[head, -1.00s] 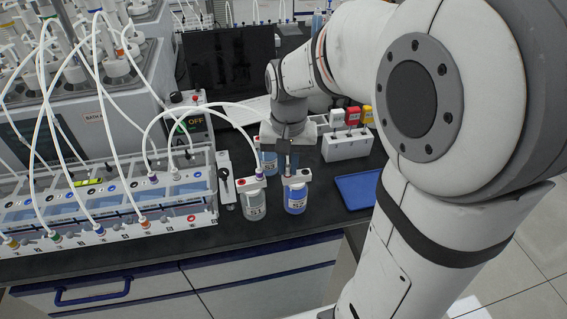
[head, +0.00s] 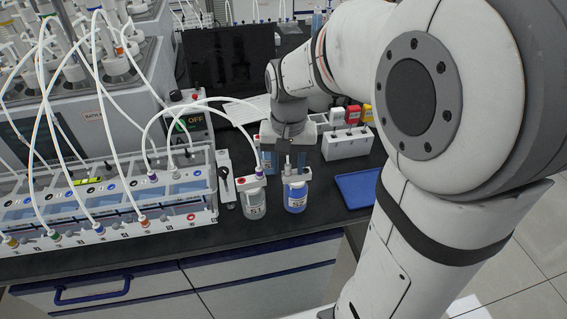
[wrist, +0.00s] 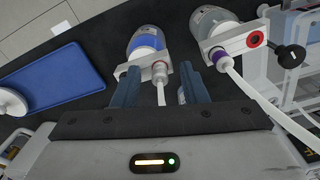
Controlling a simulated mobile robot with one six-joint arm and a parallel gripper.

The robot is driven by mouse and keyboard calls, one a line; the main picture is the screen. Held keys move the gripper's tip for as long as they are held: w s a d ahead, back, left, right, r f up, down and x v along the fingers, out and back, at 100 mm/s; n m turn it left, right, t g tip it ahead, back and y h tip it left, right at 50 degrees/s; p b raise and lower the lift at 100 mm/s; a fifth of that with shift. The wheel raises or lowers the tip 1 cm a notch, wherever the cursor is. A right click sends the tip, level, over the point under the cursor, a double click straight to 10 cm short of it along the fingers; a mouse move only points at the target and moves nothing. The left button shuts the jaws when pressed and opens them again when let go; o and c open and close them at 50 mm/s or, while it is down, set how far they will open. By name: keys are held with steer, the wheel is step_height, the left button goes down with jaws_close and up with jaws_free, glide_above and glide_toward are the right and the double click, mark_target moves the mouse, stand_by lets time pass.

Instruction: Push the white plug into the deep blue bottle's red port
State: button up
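The deep blue bottle (head: 296,196), labelled S2, stands upright on the dark bench under my gripper (head: 288,158). It also shows in the wrist view (wrist: 147,38) with its grey-white cap block. The white plug (wrist: 159,70) stands at the cap's port, between my two blue fingers, with a thin white tail running toward my palm. A little reddish rim shows at its base; how deep it sits I cannot tell. My gripper (wrist: 158,84) is open, its fingers apart on either side of the plug. In the head view, the plug (head: 287,163) shows as a pale upright piece.
Bottle S1 (head: 254,204) stands close on the left, with a tube in its purple port and an open red port (wrist: 255,40). Another blue bottle (head: 267,160) is partly hidden behind. A blue tray (head: 358,188) lies right; a white rack (head: 347,146) stands behind it.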

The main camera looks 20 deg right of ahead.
step_height(320, 180, up, 8)
steer(key=shift+f, duration=0.1)
stand_by(0.4)
steer(key=s+f+n+t, duration=0.2)
steer(key=s+f, duration=0.3)
steer(key=s, duration=0.6)
steer(key=shift+s+d+f+n+t, duration=0.3)
steer(key=shift+s+d+n, duration=0.15)
steer(key=shift+n, duration=0.25)
